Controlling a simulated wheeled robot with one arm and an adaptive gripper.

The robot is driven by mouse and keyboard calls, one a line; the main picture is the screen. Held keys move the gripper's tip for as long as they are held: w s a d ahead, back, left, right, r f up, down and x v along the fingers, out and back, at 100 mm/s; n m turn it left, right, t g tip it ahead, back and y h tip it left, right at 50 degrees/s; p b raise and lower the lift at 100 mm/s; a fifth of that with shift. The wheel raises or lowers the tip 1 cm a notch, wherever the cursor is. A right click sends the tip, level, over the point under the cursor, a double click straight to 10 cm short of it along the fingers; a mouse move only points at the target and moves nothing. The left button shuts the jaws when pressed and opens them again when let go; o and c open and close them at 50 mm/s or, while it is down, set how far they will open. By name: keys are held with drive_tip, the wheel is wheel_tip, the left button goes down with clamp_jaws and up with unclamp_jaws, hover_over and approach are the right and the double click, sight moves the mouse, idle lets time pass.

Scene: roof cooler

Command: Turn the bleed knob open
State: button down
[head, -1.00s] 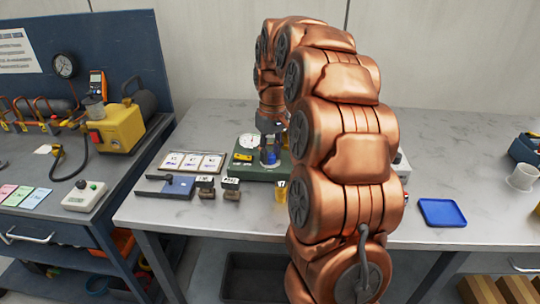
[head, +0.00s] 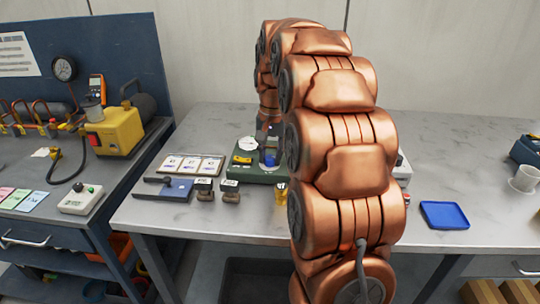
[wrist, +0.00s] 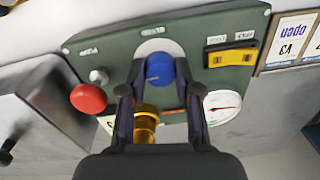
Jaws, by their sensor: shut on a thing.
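The blue knob (wrist: 160,70) stands on the green panel (wrist: 115,55) in the wrist view; its label is too small to read. My gripper (wrist: 160,78) is shut on it, one finger on each side. In the head view the green panel (head: 245,174) lies on the bench, and the blue knob (head: 268,159) shows below my gripper (head: 268,148). A copper arm link hides the panel's right part there.
On the panel are a red knob (wrist: 88,98), a yellow part (wrist: 231,55), a dial gauge (wrist: 222,107) and a brass fitting (wrist: 146,125). Cards (head: 190,164) lie left of the panel. A blue tray (head: 444,215) is at right with clear bench around it.

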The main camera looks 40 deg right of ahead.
sight(272, 157)
drive_tip(key=shift+r+m, duration=0.1)
drive_tip(key=shift+m, duration=0.5)
drive_tip(key=c, duration=0.8)
unclamp_jaws()
drive_tip(key=shift+s+d+r, duration=0.1)
drive_tip(key=shift+r, duration=2.9)
drive_tip(key=shift+s+d+r, duration=0.1)
drive_tip(key=shift+r, duration=2.85)
